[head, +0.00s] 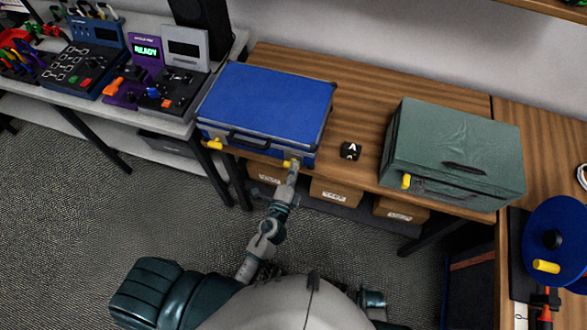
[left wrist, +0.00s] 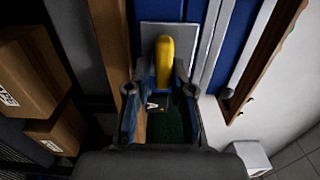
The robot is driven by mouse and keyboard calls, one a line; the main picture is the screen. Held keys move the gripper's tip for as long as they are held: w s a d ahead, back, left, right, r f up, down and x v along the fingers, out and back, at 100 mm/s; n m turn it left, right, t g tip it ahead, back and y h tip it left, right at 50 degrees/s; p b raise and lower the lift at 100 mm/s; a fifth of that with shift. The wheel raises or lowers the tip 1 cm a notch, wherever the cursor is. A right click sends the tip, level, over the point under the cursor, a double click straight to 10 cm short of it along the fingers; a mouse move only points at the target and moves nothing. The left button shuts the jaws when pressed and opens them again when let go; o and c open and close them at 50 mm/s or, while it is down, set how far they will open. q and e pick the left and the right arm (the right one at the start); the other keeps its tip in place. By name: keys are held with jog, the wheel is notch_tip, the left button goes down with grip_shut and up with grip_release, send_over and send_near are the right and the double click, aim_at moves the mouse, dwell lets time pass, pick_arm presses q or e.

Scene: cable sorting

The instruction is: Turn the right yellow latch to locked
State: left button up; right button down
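A blue case (head: 270,105) with silver edges lies closed on the wooden table. Its front has a left yellow latch (head: 214,144) and a right yellow latch (head: 287,163), with a dark handle between them. My left gripper (head: 292,168) is at the right latch. In the left wrist view, this yellow latch (left wrist: 164,58) stands on a grey plate, and my left gripper (left wrist: 159,92) is open with one finger on each side of it. I see gaps between fingers and latch; contact at the tips is unclear. My right gripper is not in view.
A green case (head: 455,145) with a yellow latch (head: 406,181) stands to the right. Cardboard boxes (head: 335,191) sit under the table. Electronic devices (head: 160,85) crowd the grey bench at left.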

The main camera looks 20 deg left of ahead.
pick_arm(q)
jog(key=shift+o, duration=1.2)
jog(key=shift+d+f, duration=0.1)
jog(key=shift+f, duration=0.2)
jog(key=s, duration=1.2)
jog(key=shift+s+a+r, duration=0.15)
jog(key=shift+a+r, duration=0.05)
jog(key=s+a+f+n+g+y, duration=0.2)
jog(key=a+f+n+g, duration=0.25)
jog(key=f, duration=0.65)
jog(key=s+a+f+n+g+y, duration=0.1)
jog(key=s+a+f+n+g, duration=0.25)
jog(key=f, duration=0.75)
jog(key=s+f+n+g+h+p, duration=0.1)
jog(key=s+f+n+g+h, duration=0.1)
jog(key=s+f+n+g, duration=0.6)
jog(key=s+f, duration=0.4)
jog(key=f, duration=0.3)
jog(key=shift+a+f+h, duration=0.2)
jog(key=shift+a+h, duration=0.1)
jog(key=shift+a, duration=0.05)
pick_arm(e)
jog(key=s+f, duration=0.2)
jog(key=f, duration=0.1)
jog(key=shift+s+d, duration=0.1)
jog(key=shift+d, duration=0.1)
